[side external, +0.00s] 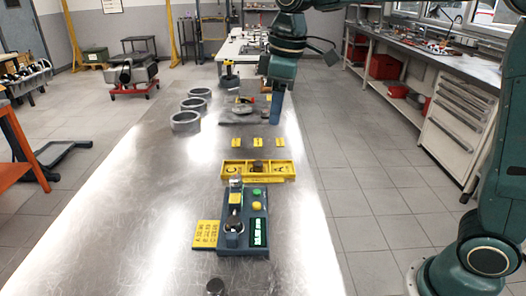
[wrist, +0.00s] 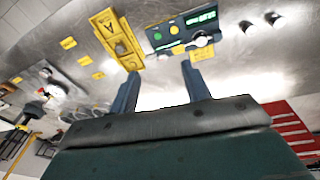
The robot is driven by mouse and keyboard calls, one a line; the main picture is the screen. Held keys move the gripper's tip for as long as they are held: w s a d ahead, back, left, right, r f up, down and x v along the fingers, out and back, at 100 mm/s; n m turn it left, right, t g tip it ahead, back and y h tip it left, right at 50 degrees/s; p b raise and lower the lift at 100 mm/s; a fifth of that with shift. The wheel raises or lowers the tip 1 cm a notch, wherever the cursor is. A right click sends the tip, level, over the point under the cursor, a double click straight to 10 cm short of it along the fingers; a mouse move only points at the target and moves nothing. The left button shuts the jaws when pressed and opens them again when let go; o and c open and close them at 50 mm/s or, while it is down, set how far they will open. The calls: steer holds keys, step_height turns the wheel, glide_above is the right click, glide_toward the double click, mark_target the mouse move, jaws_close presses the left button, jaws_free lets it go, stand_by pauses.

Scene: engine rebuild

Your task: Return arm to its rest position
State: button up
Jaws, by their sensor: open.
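My gripper (side external: 276,108) hangs over the far part of the steel workbench (side external: 150,210), fingers pointing down. In the wrist view my gripper (wrist: 160,88) has its two fingers wide apart with nothing between them. A yellow tray with letters (side external: 230,169) lies on the bench, nearer the camera than the gripper; a small dark brown part (side external: 258,166) sits in its middle. The tray also shows in the wrist view (wrist: 112,32). In front of it is a blue-grey gauge unit (side external: 257,210) with a green display and buttons, also in the wrist view (wrist: 172,42).
Three metal rings (side external: 186,122) stand at the bench's left. Yellow tags (side external: 258,143) and a dark mat with parts (side external: 240,118) lie near the gripper. A yellow card (side external: 206,234) is beside the unit. The bench's left side is largely clear.

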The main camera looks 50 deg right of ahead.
steer(key=s+d+f+m+t, duration=0.2)
steer(key=s+m, duration=0.1)
steer(key=s, duration=0.8)
steer(key=s+d+f+m+t, duration=0.1)
steer(key=s+d+f+m, duration=0.1)
steer(key=s, duration=1)
steer(key=shift+s+d+f+m+t, duration=0.35)
steer(key=shift+d+m, duration=0.3)
steer(key=shift+m, duration=0.55)
steer(key=shift+w+r, duration=0.1)
steer(key=shift+w, duration=0.05)
stand_by(1.1)
